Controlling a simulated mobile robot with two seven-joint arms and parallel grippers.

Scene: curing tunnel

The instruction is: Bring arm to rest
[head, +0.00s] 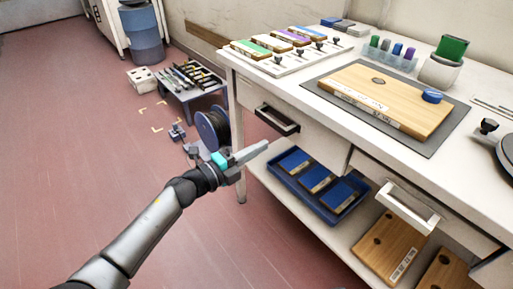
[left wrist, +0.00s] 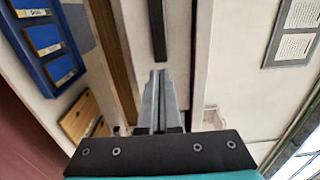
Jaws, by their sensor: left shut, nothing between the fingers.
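My left gripper (head: 258,150) is shut and empty. In the head view it hangs in the air in front of the white bench (head: 303,97), left of the dark drawer handle (head: 277,119). In the left wrist view the closed fingers (left wrist: 155,80) point toward the bench front, with a dark bar (left wrist: 158,30) just beyond their tips. My left arm comes in from the lower left, stretched forward over the floor. My right gripper is not in view.
On the lower shelf stands a blue tray (head: 283,176) with blue-topped blocks. A white drawer handle (head: 408,208) juts out at the right. A cable reel (head: 212,130) and a low tool table (head: 200,91) stand beyond the gripper. The red floor (head: 90,130) at left is clear.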

